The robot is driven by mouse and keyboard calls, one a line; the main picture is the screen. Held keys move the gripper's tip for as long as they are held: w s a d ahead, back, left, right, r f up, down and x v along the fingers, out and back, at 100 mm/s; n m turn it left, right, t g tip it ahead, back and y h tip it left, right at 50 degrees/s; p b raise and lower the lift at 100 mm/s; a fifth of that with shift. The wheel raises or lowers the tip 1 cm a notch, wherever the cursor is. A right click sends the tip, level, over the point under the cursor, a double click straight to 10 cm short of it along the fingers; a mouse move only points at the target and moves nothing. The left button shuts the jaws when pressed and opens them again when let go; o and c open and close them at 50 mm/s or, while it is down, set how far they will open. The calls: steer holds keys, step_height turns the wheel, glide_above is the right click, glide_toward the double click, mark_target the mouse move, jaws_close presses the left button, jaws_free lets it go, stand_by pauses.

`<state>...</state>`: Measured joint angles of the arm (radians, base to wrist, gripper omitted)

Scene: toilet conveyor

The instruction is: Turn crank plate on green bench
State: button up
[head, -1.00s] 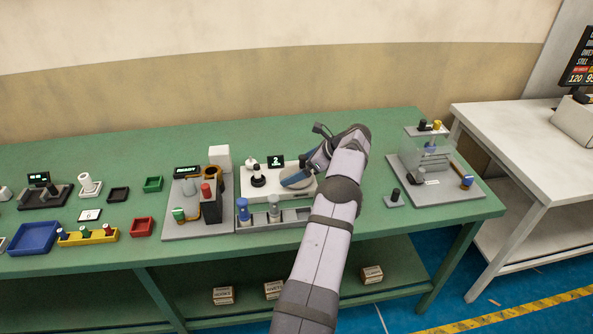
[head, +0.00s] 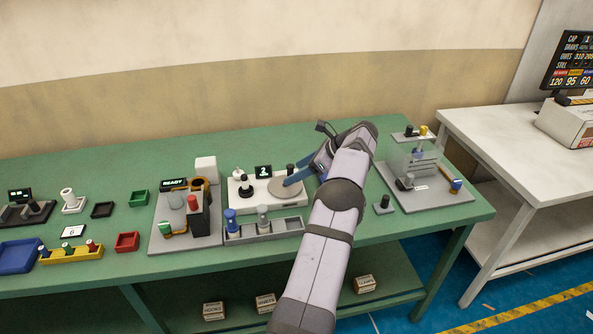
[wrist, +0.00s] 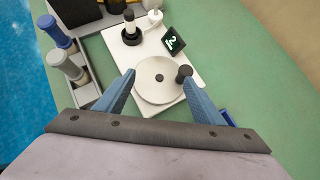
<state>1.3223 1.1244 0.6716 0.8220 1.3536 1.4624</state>
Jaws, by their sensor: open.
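The crank plate is a round light-grey disc (wrist: 155,82) with a dark upright knob (wrist: 184,73) near its rim, set on a white base on the green bench (head: 100,165). In the head view the disc (head: 284,187) and knob (head: 290,169) show just left of my gripper. My gripper (wrist: 158,78) is open over the disc, with its blue fingers spread. In the wrist view the knob lies between the fingers, nearer the right one, and a gap shows. Whether a finger touches the disc cannot be told.
A small display reading 2 (wrist: 173,41) stands behind the disc. A black knob (wrist: 131,31) on the same base is to its left. A grey tray with blue and grey pegs (head: 262,228) lies in front. A fixture with a clear panel (head: 420,180) stands to the right.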

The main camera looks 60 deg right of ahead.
mark_target(292, 169)
steer(key=shift+w+a+t, duration=0.25)
steer(key=shift+w+t, duration=0.05)
steer(key=shift+w, duration=0.1)
steer(key=c, duration=0.4)
steer(key=w+a+t+b, duration=0.1)
steer(key=b, duration=0.1)
steer(key=w+t+b, duration=0.1)
steer(key=shift+w+a+t+b, duration=0.25)
steer(key=shift+a+t+b, duration=0.05)
steer(key=shift+a+b, duration=0.1)
steer(key=shift+w+a+f+m+t+b, duration=0.1)
steer(key=shift+w+m+t+b, duration=0.2)
steer(key=shift+t+b, duration=0.45)
steer(key=shift+w+f+m+t+h+b, duration=0.15)
steer(key=shift+m+t+h+b, duration=0.2)
steer(key=shift+t+b, duration=0.45)
steer(key=shift+d+m+t+h+b, duration=0.25)
steer(key=shift+m+t+h+b, duration=0.15)
steer(key=shift+h+b, duration=0.4)
steer(key=s+d+f+m+h+b, duration=0.1)
steer(key=h, duration=0.1)
steer(key=s+f+m+h+b, duration=0.1)
steer(key=s+m+h+b, duration=0.1)
steer(key=h, duration=0.1)
steer(key=s+d+f+m+h+b, duration=0.1)
steer(key=s+m+h, duration=0.1)
steer(key=shift+d, duration=0.3)
steer(key=shift+p+x, duration=0.7)
steer(key=shift+x, duration=2.9)
jaws_close()
